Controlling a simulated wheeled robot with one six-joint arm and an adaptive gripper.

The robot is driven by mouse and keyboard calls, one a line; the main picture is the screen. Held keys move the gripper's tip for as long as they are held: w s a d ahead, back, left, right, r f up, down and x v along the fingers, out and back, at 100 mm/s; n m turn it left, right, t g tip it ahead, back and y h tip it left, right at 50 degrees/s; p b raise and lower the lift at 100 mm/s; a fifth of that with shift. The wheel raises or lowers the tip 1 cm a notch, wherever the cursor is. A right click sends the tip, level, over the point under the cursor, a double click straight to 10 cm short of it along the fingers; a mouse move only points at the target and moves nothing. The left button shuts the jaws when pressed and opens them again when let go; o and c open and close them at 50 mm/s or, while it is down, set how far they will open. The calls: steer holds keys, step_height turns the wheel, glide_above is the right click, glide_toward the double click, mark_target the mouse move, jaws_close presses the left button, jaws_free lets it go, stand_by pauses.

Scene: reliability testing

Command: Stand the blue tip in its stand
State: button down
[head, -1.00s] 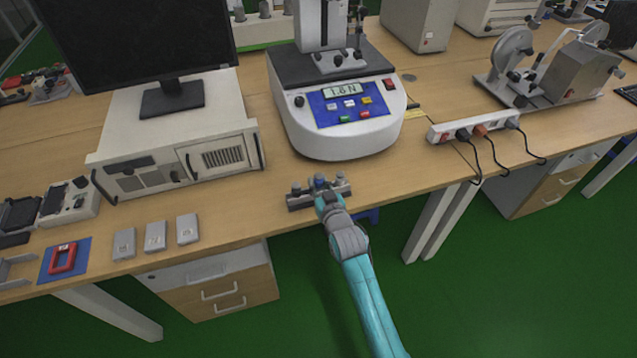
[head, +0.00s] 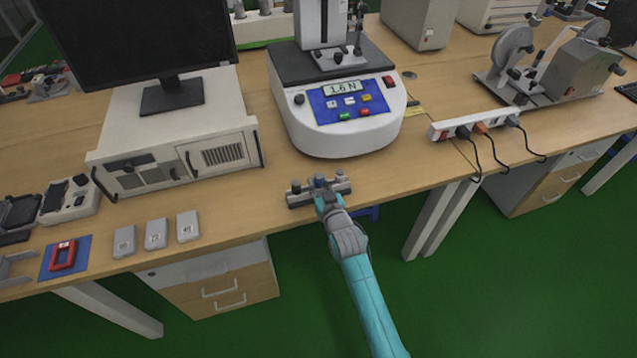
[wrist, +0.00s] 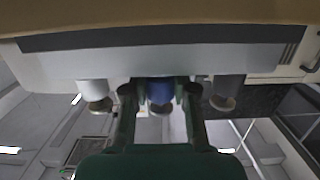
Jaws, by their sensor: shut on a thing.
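The stand (head: 303,202) is a grey bar near the table's front edge. It also shows in the wrist view (wrist: 160,62). The blue tip (head: 319,180) is at the middle of the stand, between a dark tip (head: 296,187) and a light grey tip (head: 340,177). My gripper (wrist: 160,100) is shut on the blue tip (wrist: 160,92), with one finger on each side. In the wrist view the blue tip lines up with its neighbours and meets the stand's edge. Its seat is hidden, so I cannot tell how deep it sits.
The force tester (head: 340,140) stands just behind the stand. A white case (head: 180,150) under a monitor (head: 140,40) is at left. Several small grey blocks (head: 156,234) and a blue mat (head: 82,248) with a red frame lie at front left. A power strip (head: 480,127) is at right.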

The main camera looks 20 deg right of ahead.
steer(key=shift+s+f, duration=0.15)
steer(key=shift+f, duration=0.45)
steer(key=c, duration=0.8)
jaws_free()
steer(key=shift+f, duration=0.1)
steer(key=shift+c, duration=0.2)
steer(key=shift+s, duration=0.25)
steer(key=s+r, duration=0.3)
steer(key=s, duration=0.8)
